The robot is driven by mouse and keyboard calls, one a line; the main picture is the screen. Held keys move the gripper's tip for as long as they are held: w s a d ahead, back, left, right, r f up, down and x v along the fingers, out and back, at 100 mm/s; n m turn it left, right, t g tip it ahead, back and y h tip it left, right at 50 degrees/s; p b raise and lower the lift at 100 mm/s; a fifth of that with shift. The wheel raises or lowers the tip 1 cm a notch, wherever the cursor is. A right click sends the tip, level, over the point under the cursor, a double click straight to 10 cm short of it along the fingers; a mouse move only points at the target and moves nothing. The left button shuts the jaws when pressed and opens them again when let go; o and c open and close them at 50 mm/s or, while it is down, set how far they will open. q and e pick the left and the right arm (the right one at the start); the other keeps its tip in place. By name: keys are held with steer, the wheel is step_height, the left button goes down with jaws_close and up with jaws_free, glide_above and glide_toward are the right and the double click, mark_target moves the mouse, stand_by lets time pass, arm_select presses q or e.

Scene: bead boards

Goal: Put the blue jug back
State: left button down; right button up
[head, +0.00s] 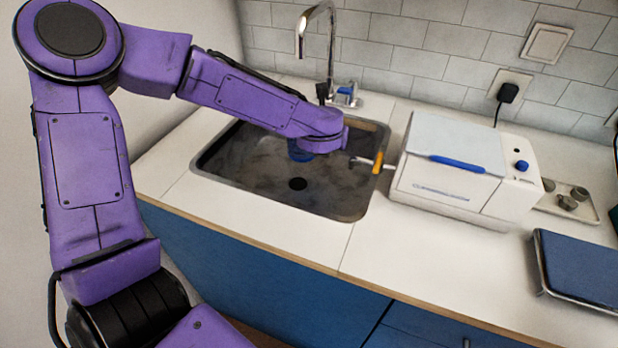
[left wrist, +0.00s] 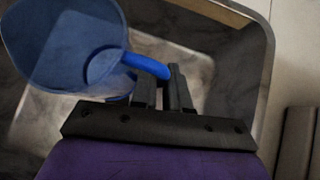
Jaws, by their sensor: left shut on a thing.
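The blue jug (head: 299,151) is mostly hidden behind the end of my purple left arm, over or inside the sink (head: 229,172). In the left wrist view the jug (left wrist: 68,48) fills the upper left, with its open mouth and bright blue handle (left wrist: 146,65) showing. My left gripper (left wrist: 172,76) is shut on the handle, its dark fingers close together at the handle's end. In the head view its fingers are hidden by the arm. I cannot tell whether the jug touches the sink floor. My right gripper is not in view.
A faucet (head: 331,50) stands behind the sink. Right of the sink is a white box-shaped device (head: 448,168) with a yellow-handled spout (head: 377,163) reaching over the sink edge. A tray (head: 583,207) and dark blue flat device (head: 580,268) lie further right. The front counter (head: 400,255) is clear.

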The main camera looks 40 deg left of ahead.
arm_select(q)
step_height(320, 180, down, 9)
steer(key=shift+w+r+b, duration=0.1)
steer(key=shift+r+b, duration=0.1)
steer(key=shift+b, duration=0.25)
steer(key=c, duration=1.1)
jaws_free()
steer(key=shift+d, duration=0.1)
steer(key=p+v, duration=0.1)
steer(key=v, duration=1.1)
